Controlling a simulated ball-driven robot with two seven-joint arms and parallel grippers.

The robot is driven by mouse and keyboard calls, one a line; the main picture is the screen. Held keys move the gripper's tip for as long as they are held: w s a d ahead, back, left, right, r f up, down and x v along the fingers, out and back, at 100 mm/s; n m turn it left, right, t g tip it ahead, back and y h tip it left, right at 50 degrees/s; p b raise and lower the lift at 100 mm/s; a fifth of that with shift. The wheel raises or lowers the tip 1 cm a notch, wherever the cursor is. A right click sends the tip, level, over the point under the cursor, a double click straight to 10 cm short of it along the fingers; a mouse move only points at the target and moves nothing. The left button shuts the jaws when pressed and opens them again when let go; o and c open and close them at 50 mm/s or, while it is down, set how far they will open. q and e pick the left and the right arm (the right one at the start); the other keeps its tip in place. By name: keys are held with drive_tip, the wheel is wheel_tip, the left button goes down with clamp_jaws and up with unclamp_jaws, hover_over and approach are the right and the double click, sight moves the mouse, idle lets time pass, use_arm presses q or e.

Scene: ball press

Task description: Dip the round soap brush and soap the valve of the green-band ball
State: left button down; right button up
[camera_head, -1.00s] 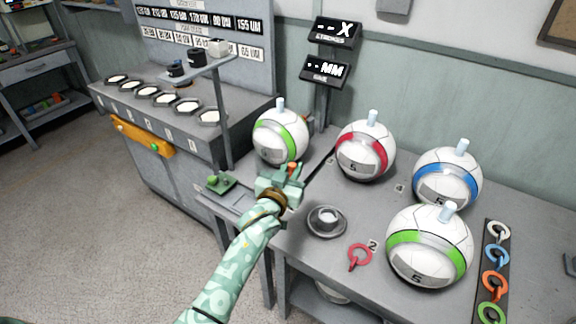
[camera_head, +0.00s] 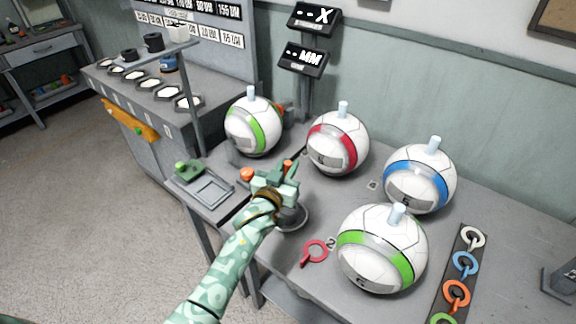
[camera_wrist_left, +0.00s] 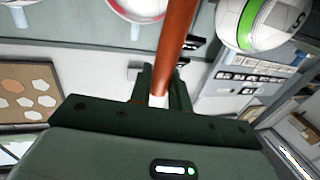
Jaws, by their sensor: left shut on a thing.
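My left gripper (camera_head: 280,178) is shut on a brush, whose orange-brown handle (camera_wrist_left: 177,45) runs between the fingers in the left wrist view. The brush head is hidden, so I cannot tell whether it touches anything. In the head view the gripper covers part of a round grey dish (camera_head: 299,220) on the table. One green-band ball (camera_head: 380,248) stands at the front right with a pale valve (camera_head: 397,213) on top. Another green-band ball (camera_head: 253,125) stands at the back left with its own upright valve (camera_head: 251,93). My right gripper is out of view.
A red-band ball (camera_head: 338,143) and a blue-band ball (camera_head: 419,178) stand between and behind. A red ring tag (camera_head: 314,252) lies near the dish. A strip of coloured rings (camera_head: 457,293) lies at the right. A grey tray (camera_head: 206,189) sits left of the gripper.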

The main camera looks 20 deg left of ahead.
use_arm(q)
wheel_tip(320, 180, down, 3)
drive_tip(key=shift+f+b, duration=0.15)
drive_tip(key=shift+b, duration=1.05)
drive_tip(key=shift+f+b, duration=1.8)
drive_tip(key=shift+f, duration=0.6)
wheel_tip(320, 180, up, 9)
drive_tip(key=p, duration=0.8)
drive_tip(key=shift+r, duration=0.1)
